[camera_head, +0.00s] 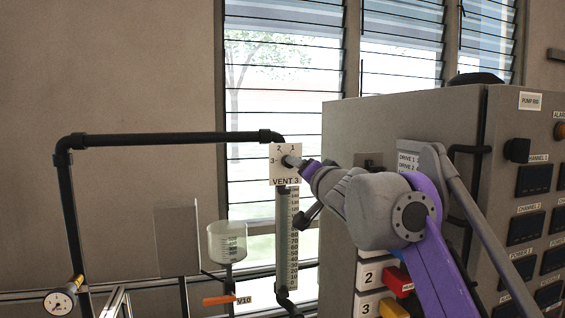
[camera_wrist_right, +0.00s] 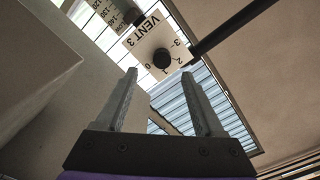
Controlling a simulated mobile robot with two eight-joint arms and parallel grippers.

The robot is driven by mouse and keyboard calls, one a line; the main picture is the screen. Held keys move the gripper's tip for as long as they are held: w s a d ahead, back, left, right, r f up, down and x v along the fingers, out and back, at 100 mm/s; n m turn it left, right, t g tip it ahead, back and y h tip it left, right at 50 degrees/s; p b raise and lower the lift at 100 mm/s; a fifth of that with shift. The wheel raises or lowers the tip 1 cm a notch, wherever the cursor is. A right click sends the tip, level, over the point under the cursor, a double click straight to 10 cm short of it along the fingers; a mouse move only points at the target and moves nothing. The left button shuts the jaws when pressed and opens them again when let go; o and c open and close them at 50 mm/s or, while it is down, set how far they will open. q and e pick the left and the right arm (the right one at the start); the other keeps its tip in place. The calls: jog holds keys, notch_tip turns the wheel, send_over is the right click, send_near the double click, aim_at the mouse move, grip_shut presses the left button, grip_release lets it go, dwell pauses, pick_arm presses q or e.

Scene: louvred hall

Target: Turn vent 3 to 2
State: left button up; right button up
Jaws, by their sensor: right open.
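The vent 3 plate (camera_head: 285,181) is a white square on the dark pipe in the head view, with marks 1, 2 and 3 along its upper part. In the right wrist view the plate (camera_wrist_right: 141,44) shows rotated, with a round dark knob (camera_wrist_right: 163,59) at its middle. My right gripper (camera_wrist_right: 160,72) is open and points at the knob, which shows beyond and between the fingertips. No contact is visible. In the head view the right gripper (camera_head: 296,162) partly covers the knob and plate. I cannot tell which mark the knob points to. My left gripper is not in view.
A grey control cabinet (camera_head: 400,115) stands close to my right arm. A scaled tube (camera_head: 293,240) hangs below the plate. A clear cup (camera_head: 227,242), an orange V10 handle (camera_head: 218,300) and a gauge (camera_head: 60,301) are lower left. Louvred windows (camera_head: 270,75) are behind.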

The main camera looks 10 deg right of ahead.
jog(key=w+p, duration=0.4)
jog(key=w, duration=0.5)
jog(key=shift+a+r, duration=0.15)
jog(key=shift+r, duration=0.05)
jog(key=shift+s, duration=0.1)
grip_shut()
dwell(0.3)
jog(key=shift+r, duration=0.1)
dwell(1.0)
